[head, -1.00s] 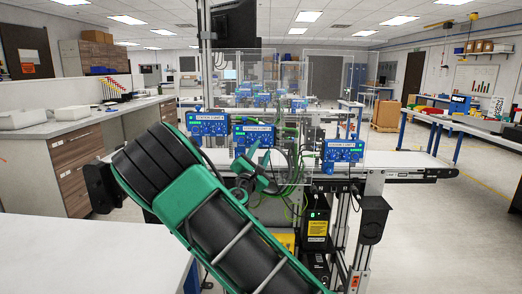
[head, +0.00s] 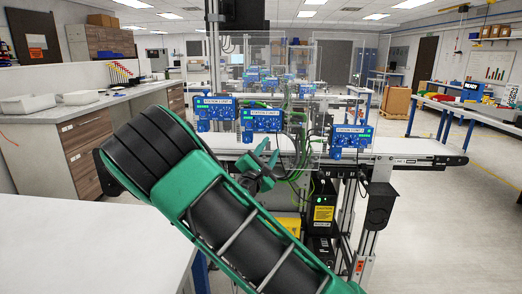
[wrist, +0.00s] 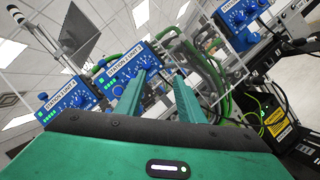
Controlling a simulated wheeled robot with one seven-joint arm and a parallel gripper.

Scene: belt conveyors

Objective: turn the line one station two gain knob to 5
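Three blue control panels with white labels, small knobs and green displays stand in a row at the conveyor: the left panel (head: 215,113), the middle panel (head: 262,119) and the right panel (head: 350,138). My gripper (head: 266,155) is below the middle panel in the head view. In the wrist view my gripper (wrist: 165,80) has its two green fingers apart with nothing between them. The middle panel (wrist: 126,72) lies beyond the left finger.
Clear guard panels (head: 342,85) and green cables (head: 300,150) stand beside and behind the blue panels. The white conveyor belt (head: 400,148) runs right. A white table (head: 90,240) is at the front left. More blue panels (head: 270,78) show farther back.

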